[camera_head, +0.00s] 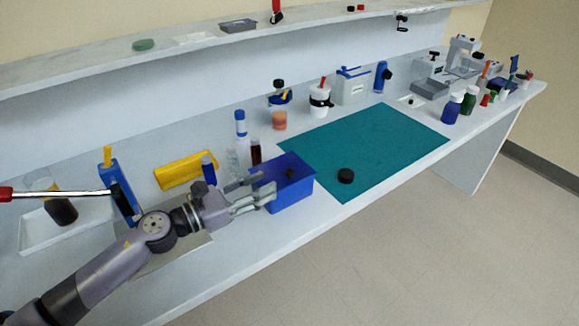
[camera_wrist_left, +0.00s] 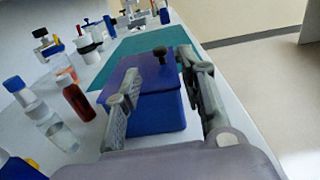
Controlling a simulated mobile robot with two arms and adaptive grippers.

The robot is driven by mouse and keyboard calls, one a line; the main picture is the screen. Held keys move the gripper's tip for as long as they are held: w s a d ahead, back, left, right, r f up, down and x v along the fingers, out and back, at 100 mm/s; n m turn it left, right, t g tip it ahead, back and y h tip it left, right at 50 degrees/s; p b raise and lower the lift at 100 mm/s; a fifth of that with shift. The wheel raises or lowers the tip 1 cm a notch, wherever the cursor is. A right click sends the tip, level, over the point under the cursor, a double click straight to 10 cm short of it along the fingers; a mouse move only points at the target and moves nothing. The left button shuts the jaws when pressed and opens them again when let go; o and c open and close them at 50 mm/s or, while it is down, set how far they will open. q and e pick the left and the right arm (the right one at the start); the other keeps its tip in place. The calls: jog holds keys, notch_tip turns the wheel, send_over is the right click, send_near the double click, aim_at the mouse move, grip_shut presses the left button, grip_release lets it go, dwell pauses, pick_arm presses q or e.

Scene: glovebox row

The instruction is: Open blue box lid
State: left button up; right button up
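The blue box (camera_head: 292,194) stands at the front edge of the teal mat. Its top is a flat blue-purple lid (camera_head: 301,167) that looks closed, with a dark knob (camera_head: 290,173) on it. In the left wrist view the box (camera_wrist_left: 158,116) lies straight ahead, with the black knob (camera_wrist_left: 160,51) toward its far side. My left gripper (camera_head: 262,187) is open and empty at the left side of the box. In the left wrist view its fingers (camera_wrist_left: 158,70) spread across the near part of the box; contact cannot be told. My right gripper is not in view.
A blue-capped bottle (camera_head: 240,124), a dark red vial (camera_head: 256,151) and a yellow object (camera_head: 185,170) stand behind my left gripper. A black round piece (camera_head: 345,176) lies on the teal mat (camera_head: 375,145), right of the box. Most of the mat is clear.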

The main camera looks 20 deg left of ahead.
aim_at(289, 169)
pick_arm(q)
jog(key=p+x, duration=0.2)
jog(key=x, duration=0.5)
jog(key=shift+w+r, duration=0.1)
jog(key=shift+w, duration=0.05)
jog(key=shift+w+d, duration=0.4)
jog(key=shift+d, duration=0.05)
jog(key=shift+c, duration=0.3)
jog(key=c, duration=0.7)
jog(key=shift+a, duration=0.1)
grip_shut()
jog(key=shift+w, duration=0.1)
